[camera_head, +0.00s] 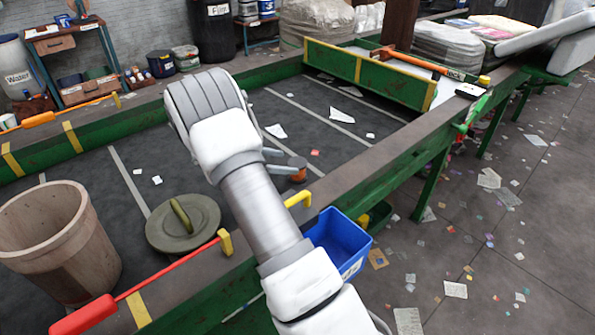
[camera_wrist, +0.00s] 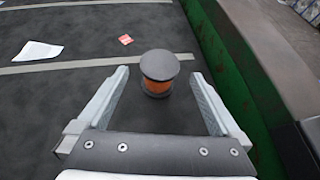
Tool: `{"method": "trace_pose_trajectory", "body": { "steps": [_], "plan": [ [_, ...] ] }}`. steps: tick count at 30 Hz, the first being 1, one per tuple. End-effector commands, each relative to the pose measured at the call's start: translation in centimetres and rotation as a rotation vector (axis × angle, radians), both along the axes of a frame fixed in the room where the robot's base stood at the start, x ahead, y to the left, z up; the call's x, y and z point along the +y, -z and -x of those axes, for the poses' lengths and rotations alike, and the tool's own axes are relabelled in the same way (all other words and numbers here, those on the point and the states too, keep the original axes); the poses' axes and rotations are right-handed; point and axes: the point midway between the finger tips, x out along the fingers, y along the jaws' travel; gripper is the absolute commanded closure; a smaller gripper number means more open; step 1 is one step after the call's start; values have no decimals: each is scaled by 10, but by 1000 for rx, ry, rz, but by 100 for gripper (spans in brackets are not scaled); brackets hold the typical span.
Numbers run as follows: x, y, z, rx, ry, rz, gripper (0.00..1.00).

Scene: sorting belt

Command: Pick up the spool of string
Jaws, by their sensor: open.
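The spool of string (camera_wrist: 155,86) stands upright on the dark belt in the wrist view, with a grey round top and an orange band of string below it. My gripper (camera_wrist: 160,82) is open, with one finger to the left of the spool and one to the right. The spool sits between the fingertips, with gaps on both sides. In the head view the spool (camera_head: 298,175) shows just past my gripper (camera_head: 284,163), partly hidden by it.
The belt's green side wall (camera_wrist: 225,70) runs close to the right finger. A round lid (camera_head: 158,236) and a wooden bucket (camera_head: 58,262) stand on the belt at left. A blue bin (camera_head: 338,240) hangs at the near edge. Paper scraps lie on the belt.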

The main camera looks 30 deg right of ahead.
Motion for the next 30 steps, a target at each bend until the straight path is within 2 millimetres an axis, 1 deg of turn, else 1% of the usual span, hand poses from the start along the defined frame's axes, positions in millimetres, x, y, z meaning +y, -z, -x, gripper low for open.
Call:
{"method": "trace_pose_trajectory", "body": {
  "steps": [1, 8, 15, 17, 23, 24, 25, 29, 30],
  "plan": [
    [-4, 2, 0, 0, 1, 0, 0],
    [-15, 8, 1, 1, 1, 1, 0],
    [-45, 27, 3, -1, 3, 0, 0],
    [-50, 30, 3, -1, 0, 0, 0],
    [-52, 31, 3, -1, 0, 1, 0],
    [-51, 31, 2, -1, 0, 1, 2],
    [-51, 31, 3, -1, 0, 1, 7],
    [-51, 30, 3, -1, 0, 0, 31],
    [-51, 30, 3, -1, 0, 0, 38]
  ]
}}
